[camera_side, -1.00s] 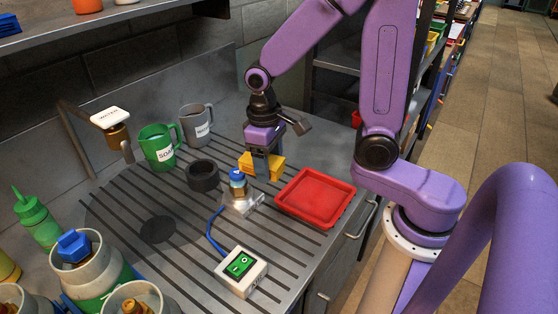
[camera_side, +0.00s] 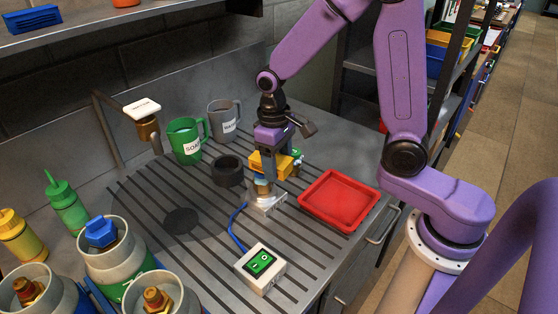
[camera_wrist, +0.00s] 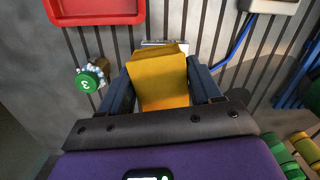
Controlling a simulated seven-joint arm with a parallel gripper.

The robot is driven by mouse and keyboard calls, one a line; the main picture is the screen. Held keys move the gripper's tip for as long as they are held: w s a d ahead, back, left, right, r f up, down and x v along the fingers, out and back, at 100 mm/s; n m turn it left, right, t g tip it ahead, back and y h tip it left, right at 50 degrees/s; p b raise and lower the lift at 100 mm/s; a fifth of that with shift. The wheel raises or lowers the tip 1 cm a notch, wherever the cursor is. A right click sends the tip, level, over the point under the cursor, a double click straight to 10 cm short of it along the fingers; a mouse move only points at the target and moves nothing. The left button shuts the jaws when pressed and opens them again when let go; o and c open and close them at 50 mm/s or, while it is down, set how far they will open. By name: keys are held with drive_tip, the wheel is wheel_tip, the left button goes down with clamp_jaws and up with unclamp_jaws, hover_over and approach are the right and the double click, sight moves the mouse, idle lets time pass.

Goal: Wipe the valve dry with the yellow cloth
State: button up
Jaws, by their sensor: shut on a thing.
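My gripper (camera_side: 272,158) is shut on the yellow cloth (camera_side: 268,166), a folded block that fills the space between the fingers in the wrist view (camera_wrist: 158,80). The cloth is at the top of a brass valve (camera_side: 262,188), which stands upright in a small metal holder (camera_side: 268,205) with a blue cable. The valve's top is hidden by the cloth and fingers, and I cannot tell whether they touch. A second valve with a green cap marked 3 (camera_wrist: 89,81) stands beside the gripper. Pale droplet-like beads cover its body.
A red tray (camera_side: 340,225) lies right of the holder. A black ring (camera_side: 228,176), a green SOAP mug (camera_side: 186,150) and a grey mug (camera_side: 222,126) stand to the left. A switch box (camera_side: 260,285) is in front. Capped containers crowd the front left.

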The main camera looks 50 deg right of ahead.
drive_tip(key=shift+f, duration=0.6)
idle(0.7)
drive_tip(key=shift+s, duration=0.1)
drive_tip(key=shift+s+d+r, duration=0.1)
drive_tip(key=shift+s+d, duration=0.05)
drive_tip(key=shift+s, duration=0.65)
drive_tip(key=shift+w, duration=0.15)
drive_tip(key=shift+w+a, duration=0.2)
drive_tip(key=shift+w, duration=0.55)
drive_tip(key=shift+s, duration=0.1)
drive_tip(key=shift+s+d+f, duration=0.1)
drive_tip(key=shift+s+f, duration=0.05)
drive_tip(key=shift+s, duration=0.3)
drive_tip(key=shift+s+d+f, duration=0.1)
drive_tip(key=shift+s, duration=0.35)
drive_tip(key=shift+c, duration=0.4)
drive_tip(key=shift+w, duration=0.15)
